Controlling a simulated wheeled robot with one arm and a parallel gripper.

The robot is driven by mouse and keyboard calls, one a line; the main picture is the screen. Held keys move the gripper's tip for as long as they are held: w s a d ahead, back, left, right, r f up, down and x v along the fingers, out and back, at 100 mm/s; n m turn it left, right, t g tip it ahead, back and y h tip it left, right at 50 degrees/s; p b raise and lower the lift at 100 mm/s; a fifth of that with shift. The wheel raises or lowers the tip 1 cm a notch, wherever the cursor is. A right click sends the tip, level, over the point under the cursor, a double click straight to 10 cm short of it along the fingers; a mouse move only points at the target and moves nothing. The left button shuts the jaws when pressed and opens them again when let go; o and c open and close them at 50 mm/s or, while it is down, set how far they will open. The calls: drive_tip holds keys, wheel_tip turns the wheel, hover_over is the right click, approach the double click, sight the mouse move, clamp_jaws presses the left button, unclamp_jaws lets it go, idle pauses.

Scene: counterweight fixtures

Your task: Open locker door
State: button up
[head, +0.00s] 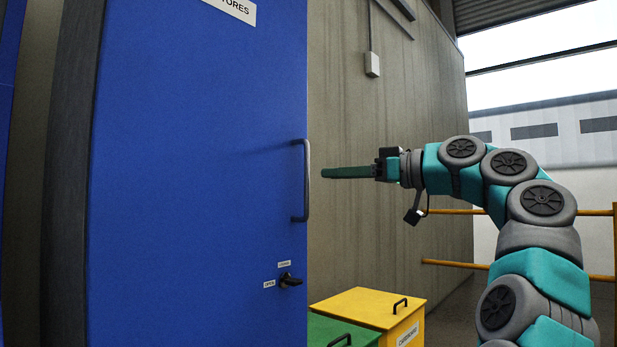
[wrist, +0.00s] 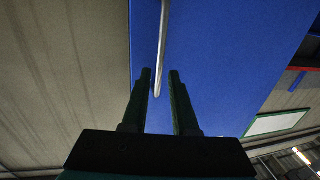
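The blue locker door (head: 190,170) fills the left of the head view. I cannot tell whether it is fully shut. A grey vertical bar handle (head: 306,180) sits near its right edge.
A yellow bin (head: 370,308) and a green bin (head: 335,331) stand low right of the door, below my arm. A concrete wall (head: 390,100) with a small box (head: 372,64) is behind. Yellow rails (head: 455,264) run at the right.

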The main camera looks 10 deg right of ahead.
hover_over(307, 212)
drive_tip(key=shift+w, duration=0.35)
drive_tip(key=shift+c, duration=0.2)
clamp_jaws()
idle(1.2)
